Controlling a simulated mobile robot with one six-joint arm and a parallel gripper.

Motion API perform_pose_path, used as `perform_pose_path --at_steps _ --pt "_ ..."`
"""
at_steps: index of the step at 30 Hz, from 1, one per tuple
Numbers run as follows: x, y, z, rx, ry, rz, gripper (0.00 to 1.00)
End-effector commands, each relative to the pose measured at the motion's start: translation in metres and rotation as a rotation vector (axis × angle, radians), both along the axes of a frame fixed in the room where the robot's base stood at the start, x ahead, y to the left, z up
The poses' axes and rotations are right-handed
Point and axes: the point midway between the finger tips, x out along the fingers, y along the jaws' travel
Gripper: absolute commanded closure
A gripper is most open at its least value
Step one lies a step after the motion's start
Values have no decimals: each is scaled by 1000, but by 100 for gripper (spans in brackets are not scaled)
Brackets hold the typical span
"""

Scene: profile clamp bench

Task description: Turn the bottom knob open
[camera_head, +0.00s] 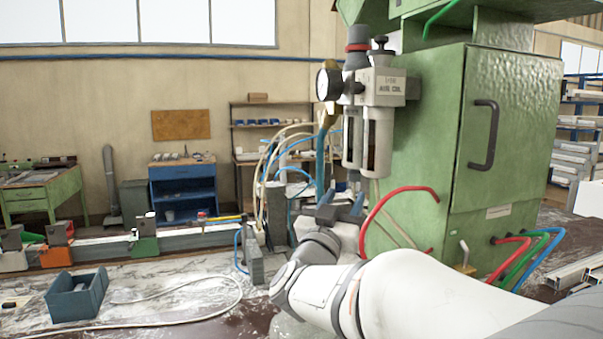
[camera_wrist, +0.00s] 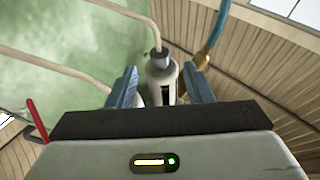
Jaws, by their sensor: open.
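The air filter unit (camera_head: 380,88) with a gauge (camera_head: 329,84) and two pale bowls (camera_head: 378,145) is mounted beside the green cabinet. In the wrist view a pale bowl (camera_wrist: 161,74) with a dark slot ends in a small grey knob (camera_wrist: 157,56), from which a thin hose runs. This looks like the bottom knob; it is too small to tell clearly in the head view. My gripper (camera_head: 342,203) is just below the bowls. Its blue-grey fingers (camera_wrist: 160,90) are apart, one on each side of the bowl in the wrist picture, with visible gaps. I cannot tell the knob's turn position.
The green cabinet (camera_head: 508,150) stands close to the right. A red hose (camera_head: 384,205) loops close by my gripper. A brass-ended blue hose (camera_wrist: 212,38) is close to the right finger. A blue bin (camera_head: 77,298) sits on the bench at left.

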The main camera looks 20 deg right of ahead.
Motion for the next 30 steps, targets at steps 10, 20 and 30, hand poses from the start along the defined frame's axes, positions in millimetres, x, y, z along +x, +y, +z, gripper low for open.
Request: perform_pose_path --at_steps 10,20,30 --pt "33 -33 23 -2 -2 -6 54" --pt "50 -47 30 -2 -2 -1 54" --pt "50 -47 30 -1 -3 0 65"
